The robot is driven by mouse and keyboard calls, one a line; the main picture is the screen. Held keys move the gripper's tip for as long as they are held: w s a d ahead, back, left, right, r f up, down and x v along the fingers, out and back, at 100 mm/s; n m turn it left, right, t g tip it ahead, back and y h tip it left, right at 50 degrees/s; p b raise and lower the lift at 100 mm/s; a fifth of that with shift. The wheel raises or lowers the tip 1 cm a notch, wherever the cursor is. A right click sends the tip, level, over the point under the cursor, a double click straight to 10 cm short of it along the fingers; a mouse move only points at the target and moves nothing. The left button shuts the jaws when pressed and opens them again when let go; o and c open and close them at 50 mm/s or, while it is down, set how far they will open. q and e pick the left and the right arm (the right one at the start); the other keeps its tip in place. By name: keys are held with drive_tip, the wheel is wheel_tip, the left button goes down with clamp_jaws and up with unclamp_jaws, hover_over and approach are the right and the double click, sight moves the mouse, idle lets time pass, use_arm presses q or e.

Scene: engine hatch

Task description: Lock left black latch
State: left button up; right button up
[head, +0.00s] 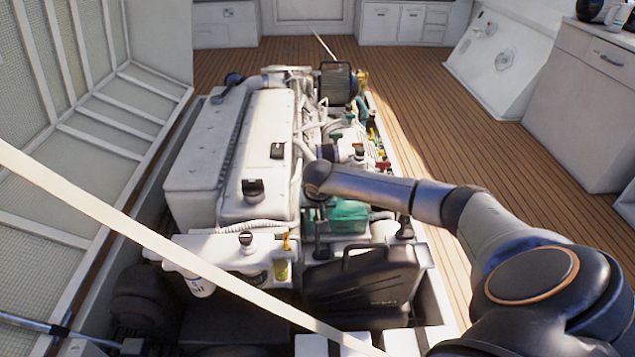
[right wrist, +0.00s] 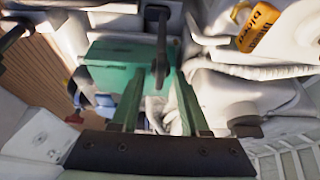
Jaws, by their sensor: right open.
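A black latch (head: 321,240) stands at the left front of the green box (head: 348,213); in the right wrist view this dark upright lever (right wrist: 161,48) lies just beyond my fingertips. A second black latch (head: 405,228) stands farther right, and it shows at the upper left of the right wrist view (right wrist: 14,36). My right gripper (right wrist: 158,82) is open, with its two fingers on either side of the line to the nearer latch; I see no clear contact. In the head view my right wrist is above the green box and the fingers are mostly hidden. My left gripper is out of view.
The white engine (head: 268,125) with black caps fills the left of the bay. A pale bar (head: 130,225) crosses the foreground diagonally. Wooden deck (head: 430,110) is open at the right.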

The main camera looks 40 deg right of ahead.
drive_tip(key=shift+c, duration=0.4)
clamp_jaws()
drive_tip(key=shift+r, duration=0.1)
